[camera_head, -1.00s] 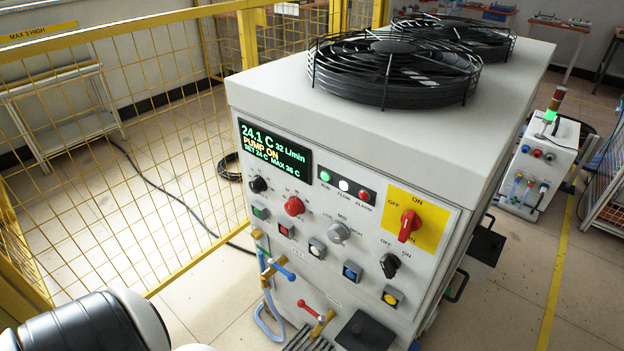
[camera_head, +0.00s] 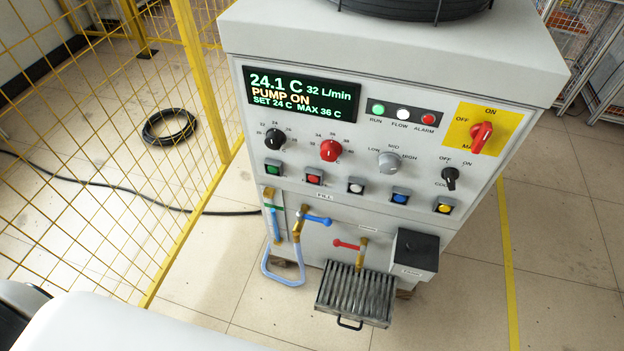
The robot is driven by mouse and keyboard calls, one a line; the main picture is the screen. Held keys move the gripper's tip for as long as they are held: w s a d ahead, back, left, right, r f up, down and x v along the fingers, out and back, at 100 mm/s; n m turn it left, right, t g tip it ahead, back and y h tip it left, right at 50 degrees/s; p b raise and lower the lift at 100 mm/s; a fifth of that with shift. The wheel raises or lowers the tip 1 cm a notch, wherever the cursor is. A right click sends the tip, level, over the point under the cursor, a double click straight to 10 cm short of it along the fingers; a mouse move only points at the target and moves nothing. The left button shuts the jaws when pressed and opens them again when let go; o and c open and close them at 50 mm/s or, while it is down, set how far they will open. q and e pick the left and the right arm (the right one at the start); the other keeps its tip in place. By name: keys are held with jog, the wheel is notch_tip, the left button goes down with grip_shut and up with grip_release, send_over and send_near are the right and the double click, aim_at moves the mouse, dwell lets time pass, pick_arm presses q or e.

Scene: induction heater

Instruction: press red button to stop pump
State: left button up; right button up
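The grey chiller cabinet (camera_head: 430,77) stands ahead with its control panel facing me. Its display (camera_head: 302,95) reads 24.1 C, 32 L/min, PUMP ON, SET 24 C, MAX 36 C. A blue button (camera_head: 400,196) and a yellow button (camera_head: 444,205) are farther right. A round red knob (camera_head: 331,150) is above the red button. Neither gripper shows; only a white part of my own body is at the lower left.
Yellow mesh fencing (camera_head: 196,75) stands left of the cabinet. A blue-handled valve (camera_head: 317,220), a clear hose (camera_head: 283,281), a red-handled valve (camera_head: 346,245), a ribbed tray (camera_head: 340,307) and a black box (camera_head: 414,250) project from the lower front.

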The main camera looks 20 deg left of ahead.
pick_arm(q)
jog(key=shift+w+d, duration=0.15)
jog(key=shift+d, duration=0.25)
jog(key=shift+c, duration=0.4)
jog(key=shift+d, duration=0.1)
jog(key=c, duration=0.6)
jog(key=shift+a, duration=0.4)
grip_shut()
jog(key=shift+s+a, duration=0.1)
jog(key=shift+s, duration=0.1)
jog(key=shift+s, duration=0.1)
